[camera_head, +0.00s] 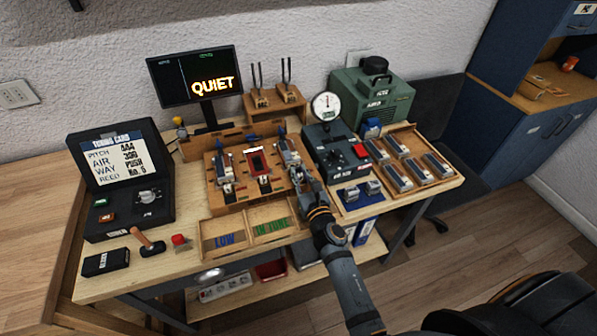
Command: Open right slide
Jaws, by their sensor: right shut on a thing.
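A wooden fixture (238,199) in the middle of the table carries two grey metal slide units and a red-topped block (257,161) between them. The right slide (288,151) is the grey unit at the fixture's right side. The left slide (222,166) is at its left side. My right gripper (297,174) reaches in from the lower right and is shut on the near end of the right slide. The gripper hides that end, so how far the slide is open cannot be told. My left gripper is not in view.
A monitor reading "QUIET" (197,78) stands behind. A dial gauge box (330,147) and a wooden tray of grey blocks (446,181) are right of the fixture. A two-part wooden tray (204,247) lies in front. A black case (122,205) is at left.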

